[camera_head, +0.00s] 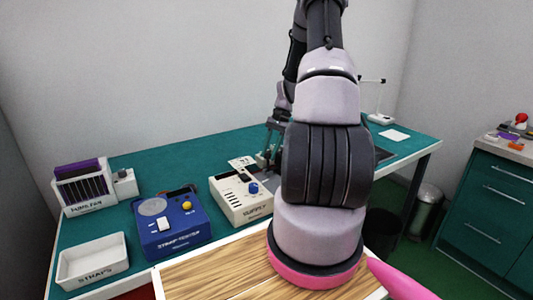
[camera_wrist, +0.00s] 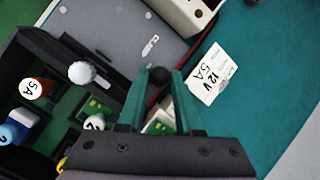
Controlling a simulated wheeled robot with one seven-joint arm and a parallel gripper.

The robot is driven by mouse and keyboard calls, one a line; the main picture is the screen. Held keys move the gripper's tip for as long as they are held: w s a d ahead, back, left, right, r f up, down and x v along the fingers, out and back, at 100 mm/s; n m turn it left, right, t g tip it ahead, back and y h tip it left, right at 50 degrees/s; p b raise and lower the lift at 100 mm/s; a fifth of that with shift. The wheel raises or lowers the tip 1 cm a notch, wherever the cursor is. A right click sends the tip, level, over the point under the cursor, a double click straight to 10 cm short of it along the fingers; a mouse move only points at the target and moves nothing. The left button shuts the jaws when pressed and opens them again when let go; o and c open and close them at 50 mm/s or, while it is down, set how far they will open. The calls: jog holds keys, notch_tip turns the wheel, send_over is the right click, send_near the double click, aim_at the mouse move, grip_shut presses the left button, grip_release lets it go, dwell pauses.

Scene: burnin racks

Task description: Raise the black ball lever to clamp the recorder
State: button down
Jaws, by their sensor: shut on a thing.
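In the wrist view my gripper (camera_wrist: 161,86) reaches up from the bottom with its two teal fingers. The black ball (camera_wrist: 160,74) of the lever sits between the fingertips, and the gripper is shut on it. The lever's stem is hidden. A dark open-topped box (camera_wrist: 48,48) with green boards inside is to the left; I cannot tell which part is the recorder. In the head view my gripper (camera_head: 268,155) is small and partly hidden behind my arm, over the teal bench.
The supply box (camera_head: 246,207) and blue tester (camera_head: 172,224) stand left of my arm.

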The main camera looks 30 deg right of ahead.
jog(key=shift+d, duration=0.2)
dwell(0.4)
jog(key=c, duration=0.6)
grip_release()
jog(key=v, duration=1)
jog(key=shift+w+d+r, duration=0.1)
jog(key=shift+d+r, duration=0.15)
jog(key=shift+d, duration=0.15)
